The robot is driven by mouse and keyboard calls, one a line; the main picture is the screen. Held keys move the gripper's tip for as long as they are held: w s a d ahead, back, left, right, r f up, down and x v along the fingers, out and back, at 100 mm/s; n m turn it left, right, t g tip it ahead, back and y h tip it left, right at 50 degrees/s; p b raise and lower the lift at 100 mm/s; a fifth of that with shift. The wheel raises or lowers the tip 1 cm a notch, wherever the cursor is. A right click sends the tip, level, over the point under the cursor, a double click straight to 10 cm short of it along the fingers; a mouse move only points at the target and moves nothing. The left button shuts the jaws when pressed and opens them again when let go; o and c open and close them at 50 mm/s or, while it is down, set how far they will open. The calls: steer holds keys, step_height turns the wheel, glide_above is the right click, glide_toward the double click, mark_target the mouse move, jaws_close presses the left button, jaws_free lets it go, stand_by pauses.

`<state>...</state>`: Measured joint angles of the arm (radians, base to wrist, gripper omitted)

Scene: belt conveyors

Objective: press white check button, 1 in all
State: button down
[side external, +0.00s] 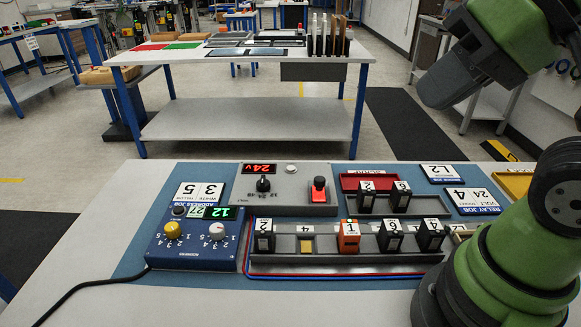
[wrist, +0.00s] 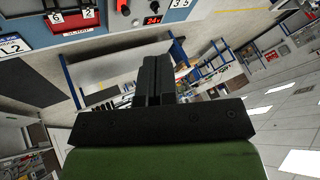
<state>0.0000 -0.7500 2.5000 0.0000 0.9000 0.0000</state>
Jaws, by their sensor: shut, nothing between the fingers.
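In the side view a dark grey part of my arm's end is high at the upper right, well apart from the button; the fingers are not clear there.
A blue address box (side external: 190,240) with knobs stands left of the panel. A grey rack (side external: 345,258) with several relay blocks lies in front, and a red tray (side external: 368,182) is to the right. The air above the panel is clear.

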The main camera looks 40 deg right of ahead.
steer(key=m+t+h, duration=0.2)
steer(key=m+h, duration=0.1)
steer(key=m, duration=0.4)
glide_above(294, 167)
step_height(294, 167, down, 17)
steer(key=shift+r, duration=0.15)
steer(key=shift+a+f, duration=0.1)
steer(key=shift+f, duration=4.35)
steer(key=shift+f, duration=0.1)
steer(key=shift+f, duration=0.3)
